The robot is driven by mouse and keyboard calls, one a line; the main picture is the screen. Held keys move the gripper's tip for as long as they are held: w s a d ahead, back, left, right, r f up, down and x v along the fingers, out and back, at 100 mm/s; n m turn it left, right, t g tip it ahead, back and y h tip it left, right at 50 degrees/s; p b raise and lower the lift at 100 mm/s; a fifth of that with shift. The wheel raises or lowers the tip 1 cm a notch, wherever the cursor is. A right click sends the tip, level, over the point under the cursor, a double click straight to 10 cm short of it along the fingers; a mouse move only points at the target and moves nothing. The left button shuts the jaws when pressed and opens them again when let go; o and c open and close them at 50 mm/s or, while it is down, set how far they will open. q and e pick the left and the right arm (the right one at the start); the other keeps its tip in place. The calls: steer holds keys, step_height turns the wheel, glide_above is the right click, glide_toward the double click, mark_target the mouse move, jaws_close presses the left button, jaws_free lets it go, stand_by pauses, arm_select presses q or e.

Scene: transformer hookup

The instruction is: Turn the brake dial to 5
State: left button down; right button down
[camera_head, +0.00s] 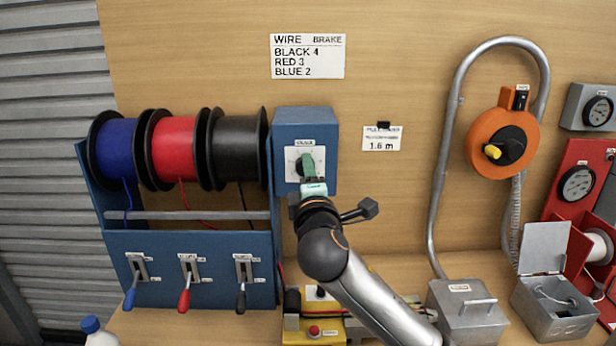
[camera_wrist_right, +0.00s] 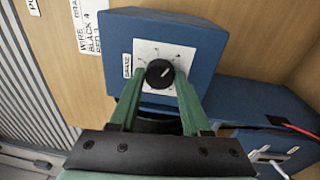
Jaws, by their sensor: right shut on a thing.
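The brake dial (camera_wrist_right: 159,73) is a round black knob with a white pointer line, on a white scale plate (camera_wrist_right: 180,52) on the blue brake box (camera_head: 305,122). In the right wrist view the pointer slants toward the upper right of the picture; the scale marks are too small to read. My right gripper (camera_wrist_right: 160,90) has its green fingers on either side of the knob and is shut on it. In the head view my right gripper (camera_head: 308,168) covers most of the dial. My left gripper is not in view.
A wall sign (camera_head: 307,57) reads black 4, red 3, blue 2 under wire and brake. Blue, red and black wire spools (camera_head: 235,148) stand left of the box, with levers below. A yellow device (camera_head: 315,328) lies under my arm. An orange reel (camera_head: 503,140) hangs at right.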

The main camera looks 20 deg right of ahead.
steer(key=shift+m, duration=0.5)
steer(key=shift+c, duration=1.8)
jaws_free()
steer(key=b+v, duration=0.1)
steer(key=v, duration=1.1)
steer(key=shift+s, duration=0.25)
steer(key=shift+f, duration=0.1)
